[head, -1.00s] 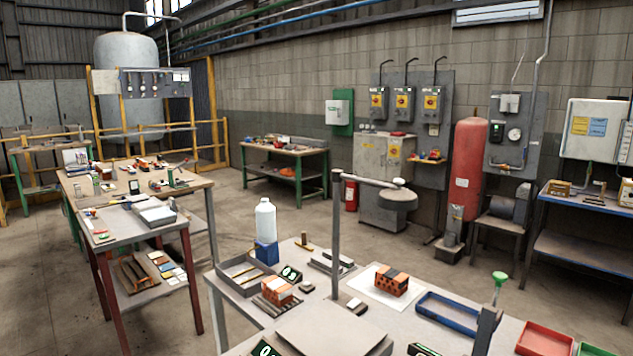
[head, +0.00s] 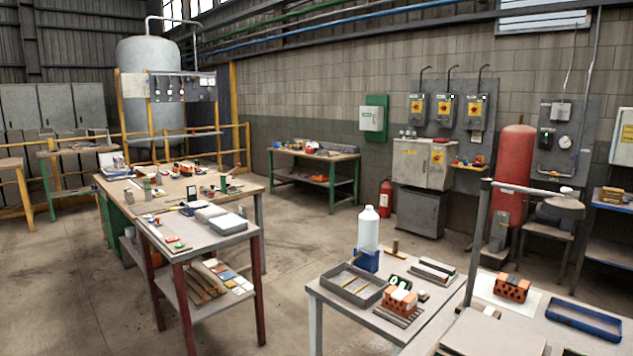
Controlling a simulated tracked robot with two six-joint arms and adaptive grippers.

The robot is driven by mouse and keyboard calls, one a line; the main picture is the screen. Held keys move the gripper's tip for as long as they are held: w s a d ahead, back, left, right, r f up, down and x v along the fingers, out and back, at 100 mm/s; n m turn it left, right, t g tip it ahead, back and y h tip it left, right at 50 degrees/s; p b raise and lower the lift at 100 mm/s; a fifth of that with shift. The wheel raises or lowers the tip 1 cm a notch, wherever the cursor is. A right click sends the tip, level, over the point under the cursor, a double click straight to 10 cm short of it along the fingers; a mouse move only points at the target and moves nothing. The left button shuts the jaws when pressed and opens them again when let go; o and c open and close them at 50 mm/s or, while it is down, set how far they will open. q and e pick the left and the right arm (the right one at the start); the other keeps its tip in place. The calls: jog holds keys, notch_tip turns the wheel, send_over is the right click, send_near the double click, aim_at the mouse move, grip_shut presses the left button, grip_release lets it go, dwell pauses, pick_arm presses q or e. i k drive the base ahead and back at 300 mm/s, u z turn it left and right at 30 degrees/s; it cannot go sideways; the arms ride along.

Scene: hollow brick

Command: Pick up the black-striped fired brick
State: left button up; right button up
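An orange hollow brick with dark bands (head: 512,288) lies on a white sheet (head: 488,286) on the near table at the lower right. It looks like the black-striped one. Neither of my grippers is in view.
A red-legged table (head: 180,250) stands left. Open floor lies between.

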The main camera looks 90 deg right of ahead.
aim_at(512, 287)
jog(key=u, duration=0.15)
jog(key=i, duration=1)
jog(key=z, duration=1)
jog(key=i, duration=0.15)
jog(key=z, duration=2.15)
jog(key=i, duration=0.2)
jog(key=z, duration=1.3)
jog(key=k, duration=0.5)
jog(key=z, duration=0.45)
jog(key=i, duration=1.55)
jog(key=u, duration=0.4)
